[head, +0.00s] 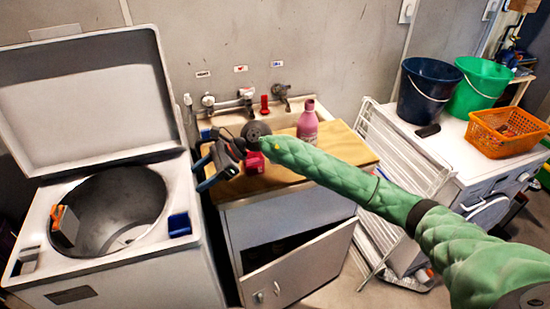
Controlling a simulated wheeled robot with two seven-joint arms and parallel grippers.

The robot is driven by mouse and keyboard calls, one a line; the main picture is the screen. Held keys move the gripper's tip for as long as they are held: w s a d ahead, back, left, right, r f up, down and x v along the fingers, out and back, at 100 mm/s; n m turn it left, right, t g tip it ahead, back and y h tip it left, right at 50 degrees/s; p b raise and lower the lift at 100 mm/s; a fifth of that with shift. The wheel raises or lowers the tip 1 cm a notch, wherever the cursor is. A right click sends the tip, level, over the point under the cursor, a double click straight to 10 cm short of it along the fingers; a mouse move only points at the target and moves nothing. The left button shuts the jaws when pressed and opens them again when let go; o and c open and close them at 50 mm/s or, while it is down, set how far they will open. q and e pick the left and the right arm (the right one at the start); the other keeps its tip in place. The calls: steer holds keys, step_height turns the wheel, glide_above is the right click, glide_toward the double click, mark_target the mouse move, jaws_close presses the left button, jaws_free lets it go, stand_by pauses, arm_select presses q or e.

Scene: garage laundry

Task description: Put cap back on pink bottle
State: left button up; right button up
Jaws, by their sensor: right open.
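The pink bottle (307,124) stands upright on the wooden counter (345,148) beside the sink. Its neck points up; I cannot tell at this size whether anything sits on it. No loose cap can be made out for certain. My right gripper (212,162) is open over the left part of the counter, left of the bottle and apart from it. I see nothing between its fingers. A red-pink object (254,162) shows right beside the gripper, partly hidden by it; I cannot tell what it is. My left gripper is not in view.
A sink with taps (246,95) and a small red item (265,106) is behind. An open-lidded washer (120,285) stands left, with a blue object (179,225) on its rim. A cabinet door (300,270) hangs open below. Buckets (425,88) and an orange basket (507,132) stand right.

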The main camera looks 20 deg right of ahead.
steer(key=w+d+h, duration=0.1)
steer(key=d+h, duration=0.1)
steer(key=d, duration=0.1)
steer(key=w+d+f+n+h, duration=0.1)
steer(key=w+d+h, duration=0.1)
steer(key=d, duration=0.2)
steer(key=w+d+n+h, duration=0.1)
steer(key=w+d+h, duration=0.1)
steer(key=d, duration=0.1)
steer(key=shift+w+d+f, duration=0.25)
steer(key=shift+d, duration=0.1)
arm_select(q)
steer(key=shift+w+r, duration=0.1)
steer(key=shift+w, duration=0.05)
arm_select(e)
steer(key=w+d+r+h, duration=0.1)
steer(key=d+h, duration=0.1)
steer(key=d, duration=0.2)
steer(key=w+d+r+h, duration=0.1)
steer(key=w+d+h, duration=0.1)
steer(key=d, duration=0.3)
steer(key=w+d+r+n+h, duration=0.1)
steer(key=d+h, duration=0.1)
steer(key=d, duration=0.2)
steer(key=shift+w+d+r, duration=0.2)
steer(key=shift+w, duration=0.05)
